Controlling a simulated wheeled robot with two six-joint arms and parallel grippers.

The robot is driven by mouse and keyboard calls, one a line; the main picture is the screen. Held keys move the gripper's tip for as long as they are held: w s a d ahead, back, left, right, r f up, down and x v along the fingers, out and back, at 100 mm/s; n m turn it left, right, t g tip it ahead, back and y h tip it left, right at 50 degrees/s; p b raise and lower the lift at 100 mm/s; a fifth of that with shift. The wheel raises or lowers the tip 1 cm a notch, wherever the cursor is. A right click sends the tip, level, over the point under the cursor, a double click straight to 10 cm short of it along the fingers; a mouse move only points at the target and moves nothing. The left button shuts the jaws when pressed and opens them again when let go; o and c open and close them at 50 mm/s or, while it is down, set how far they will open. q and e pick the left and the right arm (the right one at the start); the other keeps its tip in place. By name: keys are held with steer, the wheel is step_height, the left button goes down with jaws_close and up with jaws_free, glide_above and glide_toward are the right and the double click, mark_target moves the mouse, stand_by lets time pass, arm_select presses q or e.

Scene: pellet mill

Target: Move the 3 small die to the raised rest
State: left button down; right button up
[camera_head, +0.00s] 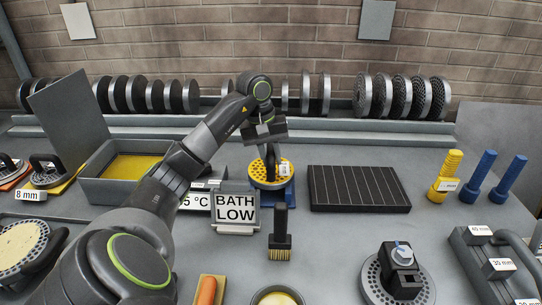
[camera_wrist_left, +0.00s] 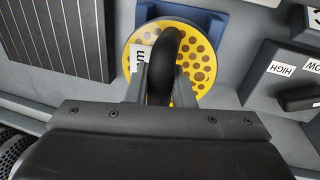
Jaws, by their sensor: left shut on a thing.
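A yellow-faced round die (camera_head: 269,172) with many holes, a black loop handle and a white tag is at a blue block (camera_head: 289,193) behind the BATH LOW sign. My left gripper (camera_head: 270,150) is above it, shut on its handle. In the left wrist view the fingers (camera_wrist_left: 165,85) close on the black handle (camera_wrist_left: 166,45), with the yellow die (camera_wrist_left: 203,62) below and the blue block (camera_wrist_left: 212,24) under its far side. I cannot tell whether the die touches the block. The tag's number is not readable. My right gripper is not in view.
An oil-coloured tray (camera_head: 130,166) and an 8 mm-labelled die (camera_head: 45,170) lie left. The BATH LOW sign (camera_head: 236,210) and a brush (camera_head: 280,240) stand in front. A dark ribbed board (camera_head: 358,188) lies right. Another die (camera_head: 372,285) sits front right. Open bench lies right of the brush.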

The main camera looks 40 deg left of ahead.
arm_select(q)
steer(key=shift+f, duration=0.1)
stand_by(0.6)
steer(key=c, duration=1.2)
jaws_free()
steer(key=shift+s+d, duration=0.1)
steer(key=shift+o, duration=0.7)
steer(key=shift+f, duration=0.1)
steer(key=o, duration=1.1)
steer(key=shift+c, duration=0.2)
steer(key=shift+r, duration=0.2)
step_height(320, 180, up, 9)
steer(key=s+a+p, duration=0.1)
steer(key=p, duration=0.5)
steer(key=shift+a+f+p, duration=0.15)
steer(key=shift+f+p, duration=0.05)
steer(key=shift+p, duration=0.1)
